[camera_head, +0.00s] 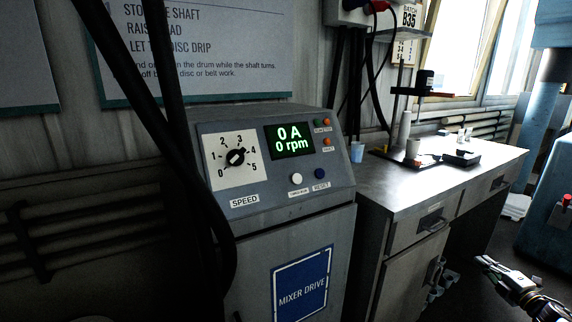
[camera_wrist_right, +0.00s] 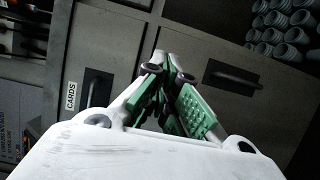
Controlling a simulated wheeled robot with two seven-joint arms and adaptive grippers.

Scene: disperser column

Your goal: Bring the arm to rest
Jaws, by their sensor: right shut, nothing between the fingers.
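My right gripper (camera_head: 487,264) is at the lower right of the head view, low in front of the bench and well clear of the mixer drive cabinet. In the right wrist view its green-padded fingers (camera_wrist_right: 166,62) come together, and the gripper is shut and empty. Drawer fronts, one with a "CARDS" label (camera_wrist_right: 71,95), are behind the fingers in that view. My left gripper is not in view.
The mixer drive cabinet (camera_head: 262,246) has a lit display (camera_head: 290,141) reading 0 A and 0 rpm. The steel bench (camera_head: 400,187) holds a stand, cups and a dark tray. Black cables (camera_head: 168,130) hang at the left. Several grey pots (camera_wrist_right: 283,30) sit at the wrist view's top right.

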